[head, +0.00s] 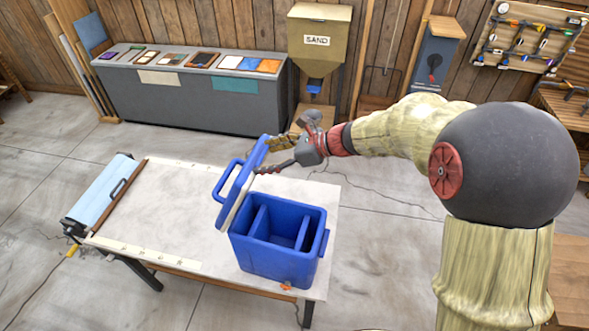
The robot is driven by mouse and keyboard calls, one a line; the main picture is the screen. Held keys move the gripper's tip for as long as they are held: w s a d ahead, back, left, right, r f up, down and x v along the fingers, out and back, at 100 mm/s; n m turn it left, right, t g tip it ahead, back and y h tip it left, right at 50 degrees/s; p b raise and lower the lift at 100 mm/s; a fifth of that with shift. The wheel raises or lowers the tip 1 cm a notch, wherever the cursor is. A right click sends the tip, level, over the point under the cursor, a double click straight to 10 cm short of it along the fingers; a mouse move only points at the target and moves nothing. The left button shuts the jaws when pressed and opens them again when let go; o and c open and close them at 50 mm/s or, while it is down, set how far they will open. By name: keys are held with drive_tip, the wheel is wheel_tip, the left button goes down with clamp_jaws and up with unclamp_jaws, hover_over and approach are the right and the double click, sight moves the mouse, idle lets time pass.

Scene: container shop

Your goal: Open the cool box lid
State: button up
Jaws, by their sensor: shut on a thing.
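The blue cool box (271,262) stands on a pale worktable, with its divided inside showing from above. Its blue lid (238,187) is swung up at the box's left side and stands steeply, leaning a little to the right at the top. A loop handle shows on the lid's outer left side. My gripper (272,156) reaches in from the right at the lid's upper edge, with fingers at the lid. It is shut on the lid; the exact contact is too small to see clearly.
The worktable (170,217) has bare room left of the box. A light-blue roller-like device (105,192) sits at its left end. Behind stand a grey counter (180,97) with sample tiles and a sand dispenser (318,45). Concrete floor lies between.

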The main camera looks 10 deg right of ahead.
drive_tip(key=w+a+r+p, duration=0.2)
drive_tip(key=a, duration=0.3)
drive_tip(key=w+a+r+h+p, duration=0.1)
drive_tip(key=w+a+p, duration=0.1)
drive_tip(key=a, duration=0.3)
drive_tip(key=shift+w+a+r, duration=0.2)
drive_tip(key=shift+w+r, duration=0.15)
drive_tip(key=shift+w, duration=0.05)
drive_tip(key=o, duration=1.5)
drive_tip(key=shift+s+d+f, duration=0.1)
drive_tip(key=shift+o, duration=1)
drive_tip(key=shift+g, duration=0.3)
drive_tip(key=shift+f, duration=0.1)
drive_tip(key=v, duration=1.2)
